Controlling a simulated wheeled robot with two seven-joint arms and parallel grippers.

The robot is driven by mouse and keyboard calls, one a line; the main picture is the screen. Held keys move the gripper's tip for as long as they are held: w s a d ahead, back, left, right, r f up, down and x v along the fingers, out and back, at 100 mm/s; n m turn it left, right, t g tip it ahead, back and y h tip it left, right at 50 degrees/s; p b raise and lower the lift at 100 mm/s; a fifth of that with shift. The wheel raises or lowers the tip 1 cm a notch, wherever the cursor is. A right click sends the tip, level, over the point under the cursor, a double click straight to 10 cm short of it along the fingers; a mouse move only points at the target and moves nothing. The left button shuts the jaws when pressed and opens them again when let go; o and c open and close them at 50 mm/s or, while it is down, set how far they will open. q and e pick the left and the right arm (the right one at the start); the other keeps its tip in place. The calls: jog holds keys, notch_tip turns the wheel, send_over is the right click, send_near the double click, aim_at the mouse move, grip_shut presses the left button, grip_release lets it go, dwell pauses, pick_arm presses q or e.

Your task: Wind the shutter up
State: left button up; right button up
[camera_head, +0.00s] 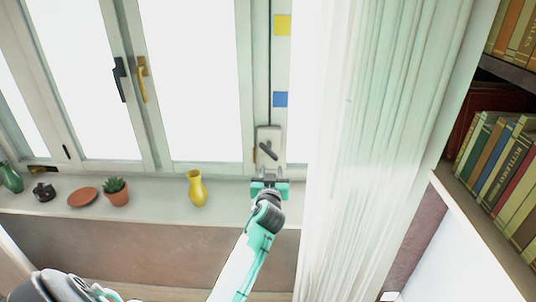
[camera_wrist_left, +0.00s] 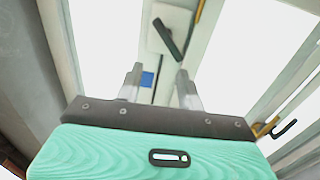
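The winder is a pale box (camera_head: 276,133) on the window frame, right of the panes, with a dark crank handle (camera_head: 267,151) slanting across it. A thin dark cord (camera_head: 270,60) runs up the frame above the box. My left gripper (camera_head: 270,174) is just below the crank in the head view. In the left wrist view its two fingers (camera_wrist_left: 160,86) stand apart with nothing held between them, and the crank handle (camera_wrist_left: 167,38) lies beyond the tips, apart from them. The panes are bright white; I cannot make out the shutter. My right gripper is not in view.
Yellow (camera_head: 282,25) and blue (camera_head: 280,99) squares mark the frame. A white curtain (camera_head: 385,130) hangs at right, beside bookshelves.

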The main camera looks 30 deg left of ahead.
aim_at(268, 153)
pick_arm(q)
jog(key=w+a+n, duration=0.2)
jog(key=w+n, duration=0.1)
jog(key=w+a+n+p, duration=0.1)
jog(key=w+a+n, duration=0.2)
jog(key=w, duration=0.1)
jog(key=w+a+n+p, duration=0.1)
jog(key=w+a+n, duration=0.2)
jog(key=shift+w+f+y, duration=0.2)
jog(key=shift+f+y, duration=0.1)
jog(key=shift+f, duration=0.05)
dwell(0.3)
grip_shut()
